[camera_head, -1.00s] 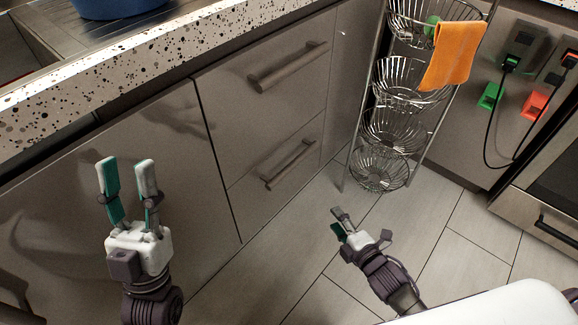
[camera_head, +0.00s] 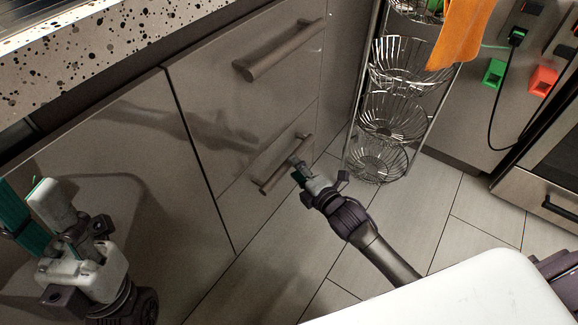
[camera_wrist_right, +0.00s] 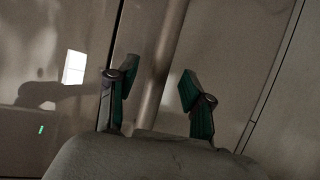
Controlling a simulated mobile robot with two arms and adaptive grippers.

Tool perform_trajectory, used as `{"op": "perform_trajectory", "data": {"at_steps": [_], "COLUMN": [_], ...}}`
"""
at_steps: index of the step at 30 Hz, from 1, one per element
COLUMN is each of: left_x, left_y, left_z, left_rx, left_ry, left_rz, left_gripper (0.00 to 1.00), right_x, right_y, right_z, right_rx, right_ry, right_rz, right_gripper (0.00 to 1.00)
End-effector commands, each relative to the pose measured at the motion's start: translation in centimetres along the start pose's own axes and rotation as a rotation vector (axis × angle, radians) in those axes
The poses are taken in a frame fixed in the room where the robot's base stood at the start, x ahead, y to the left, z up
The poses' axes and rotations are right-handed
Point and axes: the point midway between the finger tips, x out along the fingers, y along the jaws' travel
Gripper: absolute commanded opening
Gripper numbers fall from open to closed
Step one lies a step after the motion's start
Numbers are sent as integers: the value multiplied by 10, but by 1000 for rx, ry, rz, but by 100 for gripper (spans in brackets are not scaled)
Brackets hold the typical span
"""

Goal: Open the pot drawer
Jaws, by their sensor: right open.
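The cabinet has an upper drawer (camera_head: 235,117) and a lower drawer (camera_head: 240,200), both closed flush. I cannot tell by sight which holds pots. The upper drawer has a thick bar handle (camera_head: 280,50); the lower drawer has a similar bar handle (camera_head: 272,180). My right gripper (camera_head: 295,167) is open at the lower handle. In the right wrist view, the handle bar (camera_wrist_right: 165,65) runs between the two spread fingertips (camera_wrist_right: 158,84), with no clear grip on it. My left gripper (camera_head: 36,208) is open and empty in front of the cabinet front at the left.
A speckled countertop (camera_head: 90,45) runs above the drawers. A wire basket stand (camera_head: 385,120) with an orange cloth (camera_head: 458,35) stands right of the drawers. An oven (camera_head: 548,165) is at the far right. The tiled floor (camera_head: 420,215) before the drawers is clear.

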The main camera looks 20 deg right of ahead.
Motion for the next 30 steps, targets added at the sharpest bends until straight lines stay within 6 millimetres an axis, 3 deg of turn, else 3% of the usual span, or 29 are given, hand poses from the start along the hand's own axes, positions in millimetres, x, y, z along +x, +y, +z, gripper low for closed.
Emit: {"op": "perform_trajectory", "data": {"at_steps": [3, 7, 19, 28, 30], "left_x": [0, 4, 8, 8, 8], "left_y": [0, 0, 0, 0, 0], "left_z": [2, 4, 4, 4, 4], "left_rx": [3, 6, 7, 7, 6], "left_ry": [27, 44, 52, 53, 53], "left_rz": [9, 17, 21, 21, 21], "left_gripper": [40, 40, 40, 40, 40], "right_x": [22, 35, 41, 41, 41], "right_y": [-3, -2, 0, 0, 0], "right_z": [-1, 0, 0, 0, 0], "right_rx": [1, 0, 1, 1, 1], "right_ry": [1, 0, 0, 0, 0], "right_rz": [2, 0, -1, -1, -1], "right_gripper": [50, 50, 50, 0, 0]}}
